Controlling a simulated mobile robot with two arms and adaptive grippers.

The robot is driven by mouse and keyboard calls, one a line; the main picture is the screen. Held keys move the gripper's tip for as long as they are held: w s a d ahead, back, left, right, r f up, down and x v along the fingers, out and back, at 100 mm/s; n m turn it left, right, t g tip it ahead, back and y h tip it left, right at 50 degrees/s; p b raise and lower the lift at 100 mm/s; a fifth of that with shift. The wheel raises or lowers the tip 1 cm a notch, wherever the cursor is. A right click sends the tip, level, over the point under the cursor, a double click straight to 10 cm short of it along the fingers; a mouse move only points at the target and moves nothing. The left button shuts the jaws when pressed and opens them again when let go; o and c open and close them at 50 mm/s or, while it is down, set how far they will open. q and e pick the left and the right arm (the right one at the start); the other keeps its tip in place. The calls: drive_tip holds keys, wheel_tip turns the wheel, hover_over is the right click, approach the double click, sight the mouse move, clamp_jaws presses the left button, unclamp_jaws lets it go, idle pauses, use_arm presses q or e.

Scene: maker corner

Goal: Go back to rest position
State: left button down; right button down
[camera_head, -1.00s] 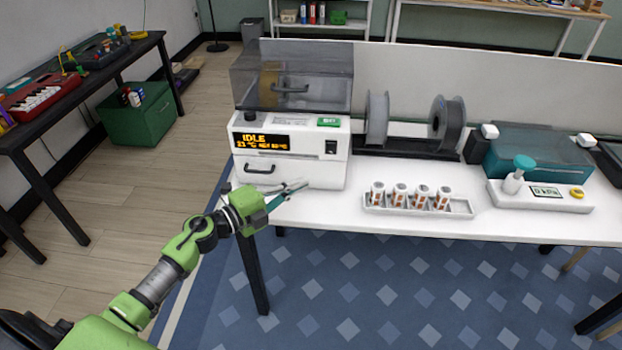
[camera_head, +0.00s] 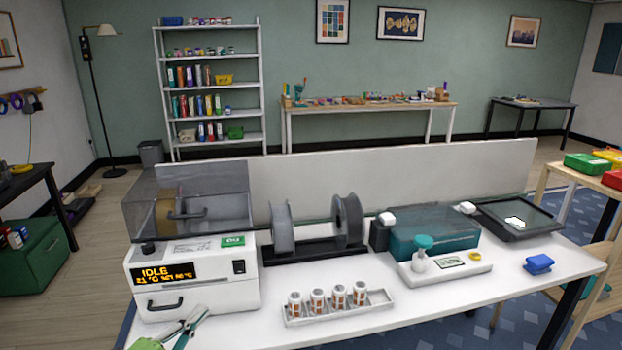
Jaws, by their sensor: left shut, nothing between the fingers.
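My left gripper (camera_head: 188,326) shows at the bottom left of the head view, in front of the white machine (camera_head: 192,285) with the lit "IDLE" display. Its fingers are shut with nothing between them. Only its tip end and a bit of green arm show; the rest is cut off by the lower edge. My right gripper is not in view.
On the white table (camera_head: 430,305) stand a tray (camera_head: 338,313) of several small bottles, two grey spools (camera_head: 349,220), a teal-lidded box (camera_head: 434,232) and a blue object (camera_head: 539,264). A low partition (camera_head: 400,182) runs behind.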

use_arm(q)
drive_tip(key=s+a+f+n+g+y, duration=0.4)
drive_tip(key=s+f+n+y, duration=0.5)
drive_tip(key=n, duration=0.6)
drive_tip(key=s+d+f+n+g+h, duration=0.1)
drive_tip(key=s+d+f+g, duration=0.2)
drive_tip(key=s, duration=0.5)
drive_tip(key=s+d+f+n+g+h, duration=0.1)
drive_tip(key=s+d+f+g, duration=0.1)
drive_tip(key=s+d+g, duration=0.45)
drive_tip(key=s+d+f+n+h, duration=0.1)
drive_tip(key=s+d+f, duration=0.1)
drive_tip(key=s, duration=0.7)
wheel_tip(320, 180, down, 27)
drive_tip(key=s+g, duration=0.2)
drive_tip(key=s+a+f, duration=0.3)
drive_tip(key=s+f, duration=1.2)
drive_tip(key=s, duration=0.1)
drive_tip(key=shift+s+f+m+g, duration=0.2)
drive_tip(key=shift+s+m+g, duration=0.1)
drive_tip(key=shift+g, duration=0.05)
